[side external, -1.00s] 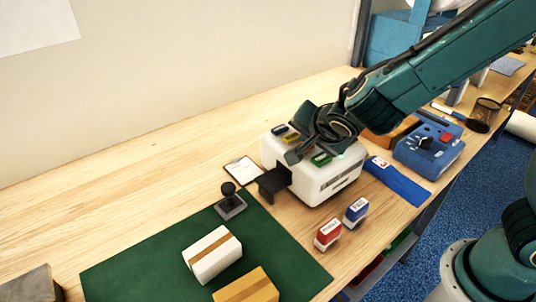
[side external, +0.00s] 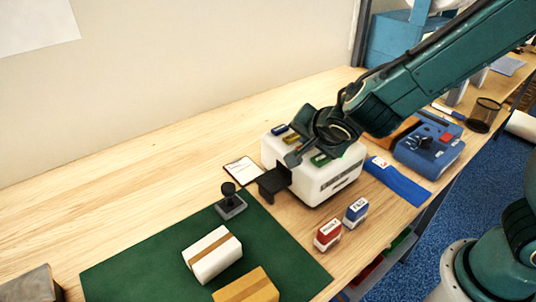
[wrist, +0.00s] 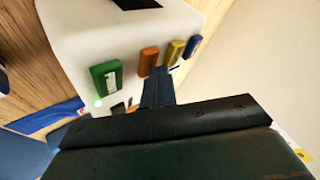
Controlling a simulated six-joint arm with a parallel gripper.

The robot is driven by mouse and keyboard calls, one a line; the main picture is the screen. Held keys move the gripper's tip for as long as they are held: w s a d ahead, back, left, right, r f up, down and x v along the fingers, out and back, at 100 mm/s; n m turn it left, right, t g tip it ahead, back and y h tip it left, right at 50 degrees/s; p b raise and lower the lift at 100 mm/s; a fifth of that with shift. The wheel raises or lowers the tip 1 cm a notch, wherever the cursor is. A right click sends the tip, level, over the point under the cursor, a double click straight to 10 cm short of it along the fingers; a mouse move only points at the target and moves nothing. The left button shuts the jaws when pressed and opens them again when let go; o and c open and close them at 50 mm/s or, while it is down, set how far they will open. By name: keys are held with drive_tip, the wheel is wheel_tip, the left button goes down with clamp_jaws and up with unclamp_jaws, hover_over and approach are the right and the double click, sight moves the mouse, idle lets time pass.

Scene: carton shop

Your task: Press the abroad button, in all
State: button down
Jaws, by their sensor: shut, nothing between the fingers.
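The white machine (side external: 330,183) has a row of coloured buttons on top. In the wrist view they are green (wrist: 106,75), orange (wrist: 149,60), yellow (wrist: 175,52) and blue (wrist: 193,46). I cannot read a label saying abroad on any of them. My gripper (side external: 292,161) is shut and empty, pointing down over the machine's top. In the wrist view its fingertips (wrist: 158,80) are close to the orange and yellow buttons; contact cannot be told. In the side view the orange button is hidden by my gripper.
A stamp (side external: 231,203), a clipboard (side external: 243,170), and red (side external: 328,234) and blue (side external: 356,211) blocks stand nearby. Cartons (side external: 212,255) lie on the green mat (side external: 130,270). A blue control box (side external: 429,145) is at right.

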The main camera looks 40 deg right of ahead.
sight(307, 153)
drive_tip(key=shift+f, duration=0.15)
idle(0.6)
drive_tip(key=shift+r, duration=0.9)
drive_tip(key=shift+r, duration=0.15)
drive_tip(key=shift+r, duration=2.35)
drive_tip(key=shift+s+d, duration=0.1)
